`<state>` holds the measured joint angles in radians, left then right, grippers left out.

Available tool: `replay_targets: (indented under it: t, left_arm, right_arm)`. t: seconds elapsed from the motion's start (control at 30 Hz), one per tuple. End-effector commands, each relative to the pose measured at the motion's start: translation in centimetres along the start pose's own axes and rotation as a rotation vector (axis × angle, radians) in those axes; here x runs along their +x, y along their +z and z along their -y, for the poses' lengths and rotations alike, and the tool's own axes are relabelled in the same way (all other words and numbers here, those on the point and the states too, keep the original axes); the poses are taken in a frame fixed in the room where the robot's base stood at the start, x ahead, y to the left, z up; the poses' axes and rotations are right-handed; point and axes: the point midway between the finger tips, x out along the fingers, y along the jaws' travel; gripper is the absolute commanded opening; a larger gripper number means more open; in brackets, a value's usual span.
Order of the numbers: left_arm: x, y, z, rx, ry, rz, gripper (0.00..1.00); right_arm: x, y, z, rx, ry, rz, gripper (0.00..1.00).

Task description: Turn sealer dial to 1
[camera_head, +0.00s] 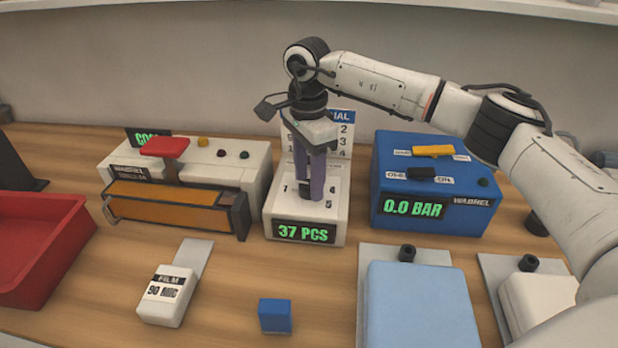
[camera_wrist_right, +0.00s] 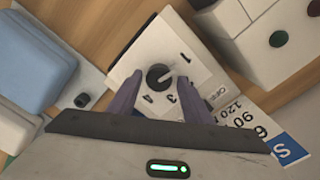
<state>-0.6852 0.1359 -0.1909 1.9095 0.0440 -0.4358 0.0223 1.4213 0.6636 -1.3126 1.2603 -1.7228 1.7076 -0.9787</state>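The dial is a black round knob (camera_wrist_right: 158,75) on top of a white box (camera_head: 277,212) whose green display reads 37 PCS. Printed digits surround the knob; 1, 3 and 4 show in the right wrist view. A faint pale mark on the knob seems to face right there; which digit it points at I cannot tell. My right gripper (camera_head: 309,188) points down over the box. Its purple fingers are apart, on either side of the knob; in the right wrist view the gripper (camera_wrist_right: 155,95) shows a gap between knob and fingers. My left gripper is not in view.
A heat sealer (camera_head: 230,180) with a red-topped lever stands left of the box, a blue 0.0 BAR unit (camera_head: 435,190) right. A number chart (camera_head: 345,140) stands behind. In front lie a film block (camera_head: 168,295), a blue cube (camera_head: 275,316) and a light-blue pad (camera_head: 420,305).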

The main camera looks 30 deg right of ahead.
Motion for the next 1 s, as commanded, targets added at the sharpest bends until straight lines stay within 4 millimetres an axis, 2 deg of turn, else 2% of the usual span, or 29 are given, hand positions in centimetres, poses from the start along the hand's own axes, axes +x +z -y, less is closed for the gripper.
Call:
replay_targets:
  t: [0.3,0.43,0.8,1.0]
  left_arm:
    - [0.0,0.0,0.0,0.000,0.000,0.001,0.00]
    - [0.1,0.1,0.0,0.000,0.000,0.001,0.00]
    - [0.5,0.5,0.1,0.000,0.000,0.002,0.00]
    - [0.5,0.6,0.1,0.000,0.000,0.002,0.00]
  right_arm:
    - [0.1,0.0,-0.1,0.001,0.004,0.000,0.51]
    - [-0.8,0.1,0.0,0.001,0.002,0.001,0.51]
    - [-7.7,0.1,0.0,0.001,0.000,0.000,0.51]
    - [-9.9,0.0,0.0,0.001,0.002,0.000,0.51]
